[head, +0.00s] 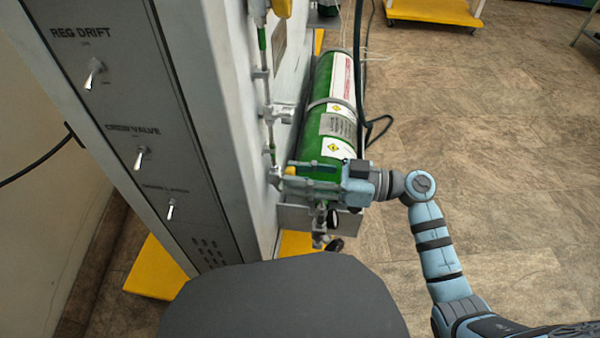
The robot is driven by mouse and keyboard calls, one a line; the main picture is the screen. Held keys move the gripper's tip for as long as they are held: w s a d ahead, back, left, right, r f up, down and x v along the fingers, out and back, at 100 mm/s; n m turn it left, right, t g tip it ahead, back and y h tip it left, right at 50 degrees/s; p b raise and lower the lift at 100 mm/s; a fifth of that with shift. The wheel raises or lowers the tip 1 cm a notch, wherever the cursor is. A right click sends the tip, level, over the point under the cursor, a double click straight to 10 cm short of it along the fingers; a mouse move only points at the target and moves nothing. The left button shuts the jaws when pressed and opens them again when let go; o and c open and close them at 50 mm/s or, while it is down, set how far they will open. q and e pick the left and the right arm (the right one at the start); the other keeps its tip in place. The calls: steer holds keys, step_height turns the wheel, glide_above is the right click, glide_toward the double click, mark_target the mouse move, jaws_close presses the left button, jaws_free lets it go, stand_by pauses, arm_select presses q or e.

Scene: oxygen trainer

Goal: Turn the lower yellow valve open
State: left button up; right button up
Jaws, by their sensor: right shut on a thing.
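My right gripper (290,174) reaches in from the right, in front of the green cylinder, beside the pipework on the panel's side. It is shut on the lower yellow valve (310,165), of which only a little yellow shows at the fingers. The fingers hide most of the valve, so I cannot tell its handle angle. An upper yellow valve (283,7) is cut by the top edge. My left gripper is out of view.
The green cylinder (340,85) lies along the right side of the tall grey cabinet (205,90). Toggle switches (141,156) line the cabinet's front. A dark hose (358,60) runs by the cylinder. Open floor (480,130) is at right.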

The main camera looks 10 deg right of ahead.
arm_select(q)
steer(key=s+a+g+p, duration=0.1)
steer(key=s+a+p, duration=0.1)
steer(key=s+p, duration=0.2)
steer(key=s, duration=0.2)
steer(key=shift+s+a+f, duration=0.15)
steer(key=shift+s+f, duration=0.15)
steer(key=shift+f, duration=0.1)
arm_select(e)
steer(key=n, duration=0.5)
steer(key=shift+s, duration=0.1)
steer(key=o, duration=1.1)
steer(key=shift+o, duration=0.2)
steer(key=v, duration=1.2)
